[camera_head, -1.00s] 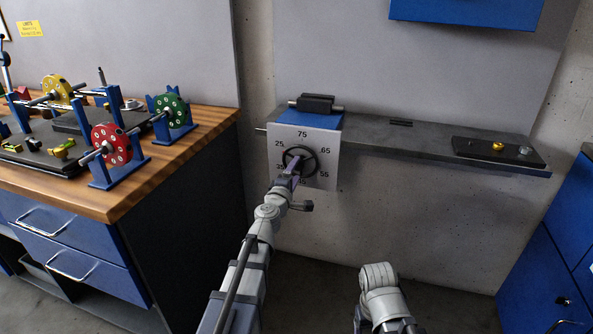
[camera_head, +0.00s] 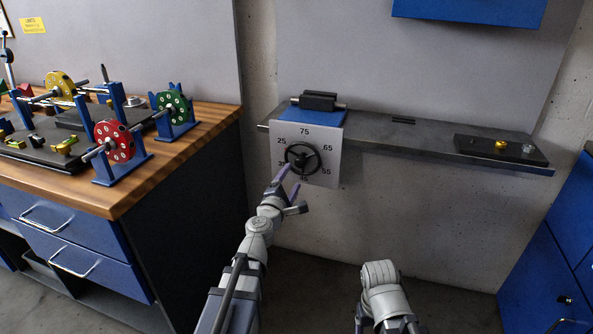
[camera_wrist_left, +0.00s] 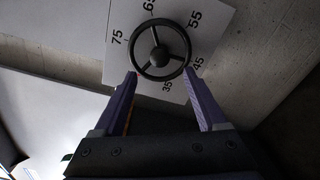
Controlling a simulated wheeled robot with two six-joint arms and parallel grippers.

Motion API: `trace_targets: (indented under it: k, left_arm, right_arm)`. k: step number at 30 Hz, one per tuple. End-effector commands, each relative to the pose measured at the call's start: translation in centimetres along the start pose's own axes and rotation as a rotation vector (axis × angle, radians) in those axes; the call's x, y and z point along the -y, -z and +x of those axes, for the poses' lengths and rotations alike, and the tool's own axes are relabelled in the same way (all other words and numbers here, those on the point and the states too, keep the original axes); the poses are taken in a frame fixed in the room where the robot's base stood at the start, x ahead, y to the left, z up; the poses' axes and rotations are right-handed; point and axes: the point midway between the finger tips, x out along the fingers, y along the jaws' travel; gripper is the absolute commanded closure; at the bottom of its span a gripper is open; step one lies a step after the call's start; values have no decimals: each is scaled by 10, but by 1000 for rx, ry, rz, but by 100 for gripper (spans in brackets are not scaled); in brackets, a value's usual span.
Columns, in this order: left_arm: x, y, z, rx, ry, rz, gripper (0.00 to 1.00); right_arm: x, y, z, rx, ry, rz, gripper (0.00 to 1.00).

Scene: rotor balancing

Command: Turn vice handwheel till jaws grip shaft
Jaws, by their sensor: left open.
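The black handwheel (camera_head: 302,158) sits on a white dial plate (camera_head: 330,172) with numbers around it. It also shows in the left wrist view (camera_wrist_left: 160,50). Above the plate is the blue vice (camera_head: 317,117) with dark jaws (camera_head: 319,100) on top. A grey shaft end (camera_head: 342,105) sticks out beside the jaws; whether they grip it I cannot tell. My left gripper (camera_head: 290,180) is open and empty, just below and in front of the wheel. In the left wrist view its purple fingers (camera_wrist_left: 160,74) stand apart, with the wheel beyond their tips. My right gripper is out of view.
The vice stands at the left end of a grey shelf (camera_head: 400,142). A dark plate (camera_head: 475,150) with small fittings lies at its right end. A wooden bench (camera_head: 190,150) with colored rotors on stands is at the left. Part of my right arm shows low in front.

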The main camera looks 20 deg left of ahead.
Motion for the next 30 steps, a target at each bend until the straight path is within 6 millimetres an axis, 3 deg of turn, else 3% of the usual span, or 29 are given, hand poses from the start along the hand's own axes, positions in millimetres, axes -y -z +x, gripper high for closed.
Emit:
trace_targets:
  k: [6,10,20,30]
  left_arm:
    - [-1,1,1,0,0,-360,26]
    - [-1,1,2,0,0,-468,26]
    - [-1,1,8,0,0,-497,26]
    - [-1,2,54,0,0,-496,26]
  right_arm:
    - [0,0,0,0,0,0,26]
    - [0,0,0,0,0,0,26]
    - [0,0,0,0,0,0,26]
    - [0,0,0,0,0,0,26]
